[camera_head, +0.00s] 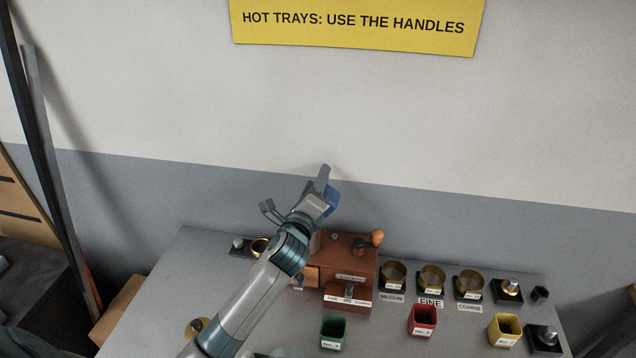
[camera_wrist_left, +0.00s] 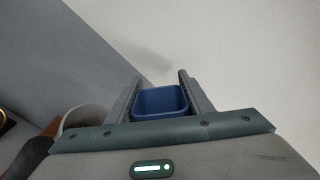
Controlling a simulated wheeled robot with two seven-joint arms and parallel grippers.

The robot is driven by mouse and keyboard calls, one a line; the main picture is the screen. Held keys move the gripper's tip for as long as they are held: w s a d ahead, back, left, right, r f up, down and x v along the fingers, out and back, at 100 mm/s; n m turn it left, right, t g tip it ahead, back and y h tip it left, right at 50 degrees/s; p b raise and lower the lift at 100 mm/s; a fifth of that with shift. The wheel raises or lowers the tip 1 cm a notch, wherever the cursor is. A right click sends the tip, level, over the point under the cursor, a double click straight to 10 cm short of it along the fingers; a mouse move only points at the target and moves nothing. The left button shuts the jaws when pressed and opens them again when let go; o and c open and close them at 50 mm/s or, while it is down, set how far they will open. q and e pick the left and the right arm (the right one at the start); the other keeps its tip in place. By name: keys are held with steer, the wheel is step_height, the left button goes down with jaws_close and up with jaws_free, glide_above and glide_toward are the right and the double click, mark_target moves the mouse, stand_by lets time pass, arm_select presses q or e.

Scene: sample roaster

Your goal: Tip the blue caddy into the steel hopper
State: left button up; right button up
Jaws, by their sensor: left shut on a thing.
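The blue caddy (camera_head: 333,199) is held by my left gripper (camera_head: 318,202), up in front of the wall and above the back of the brown wooden grinder (camera_head: 350,264). In the left wrist view the caddy (camera_wrist_left: 160,100) sits between the two fingers of the gripper (camera_wrist_left: 160,92), its square mouth facing the camera. Its inside looks blue; I see no contents. A pale grey round rim (camera_wrist_left: 85,118), probably the steel hopper, shows left of the caddy and apart from it. In the head view the hopper is hidden behind my gripper and arm. My right gripper is not in view.
The grinder's crank with an orange knob (camera_head: 376,238) sticks up at right. Several brass rings (camera_head: 431,278) stand in a row on the grey table (camera_head: 390,335). Green (camera_head: 333,331), red (camera_head: 422,318) and yellow (camera_head: 504,329) caddies stand in front.

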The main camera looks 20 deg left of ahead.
arm_select(q)
steer(key=f+n, duration=0.1)
steer(key=n, duration=0.1)
steer(key=a+f+n+b, duration=0.1)
steer(key=n, duration=0.2)
steer(key=f+n+b, duration=0.1)
steer(key=n, duration=0.1)
steer(key=shift+s+a+f+n, duration=0.1)
steer(key=shift+s+a+n, duration=0.05)
steer(key=shift+a+n, duration=0.2)
steer(key=shift+a+n+p, duration=0.15)
steer(key=shift+n+p, duration=0.2)
steer(key=shift+n, duration=0.3)
steer(key=n, duration=0.3)
steer(key=shift+s+a+n, duration=0.1)
steer(key=shift+a+n, duration=0.2)
steer(key=shift+a, duration=0.1)
steer(key=shift+p, duration=0.4)
steer(key=shift+r+p, duration=1.5)
steer(key=shift+r, duration=0.05)
